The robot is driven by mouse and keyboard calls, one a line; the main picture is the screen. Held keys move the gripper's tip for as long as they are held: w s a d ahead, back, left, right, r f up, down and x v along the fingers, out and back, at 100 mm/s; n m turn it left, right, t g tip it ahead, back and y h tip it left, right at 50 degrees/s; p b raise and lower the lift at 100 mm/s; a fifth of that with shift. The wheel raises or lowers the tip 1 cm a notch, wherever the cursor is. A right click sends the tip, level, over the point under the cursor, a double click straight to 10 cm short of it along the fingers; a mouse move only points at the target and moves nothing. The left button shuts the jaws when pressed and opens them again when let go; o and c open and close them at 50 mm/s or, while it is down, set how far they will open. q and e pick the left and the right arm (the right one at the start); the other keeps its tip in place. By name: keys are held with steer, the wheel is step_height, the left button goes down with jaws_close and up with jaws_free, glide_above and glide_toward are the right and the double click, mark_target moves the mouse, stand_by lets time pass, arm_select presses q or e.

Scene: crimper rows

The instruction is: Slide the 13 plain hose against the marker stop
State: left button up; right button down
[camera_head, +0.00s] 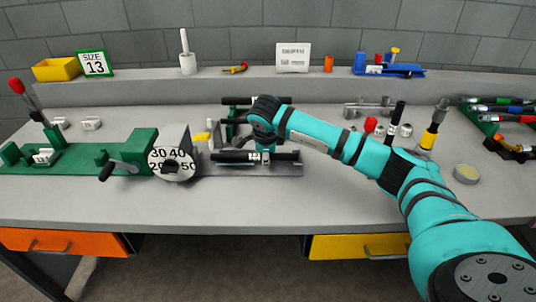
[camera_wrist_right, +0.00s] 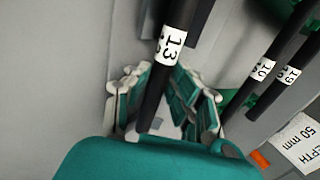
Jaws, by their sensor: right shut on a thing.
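The 13 plain hose is a black hose (camera_head: 232,156) with a white band, lying level, left to right, above a grey rail fixture (camera_head: 240,171) in the head view. In the right wrist view the hose (camera_wrist_right: 183,20) shows its band reading 13. My right gripper (camera_head: 264,149) is over the hose from above, its fingers (camera_wrist_right: 165,105) shut around it just past the band. A small yellow part (camera_head: 201,137) stands near the hose's left end; I cannot tell whether it belongs to the marker stop. Contact at that end is unclear. My left gripper is not in view.
A green crimper with a numbered dial (camera_head: 171,164) stands left of the fixture. Two labelled hoses (camera_wrist_right: 276,80) lie in a green rack behind, beside a card reading 50 mm (camera_wrist_right: 302,143). Upright tools (camera_head: 432,128) stand at right. The front bench strip is clear.

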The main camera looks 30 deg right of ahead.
steer(key=shift+w+a, duration=0.35)
steer(key=shift+a, duration=0.25)
steer(key=shift+w+a, duration=0.35)
steer(key=shift+a, duration=0.2)
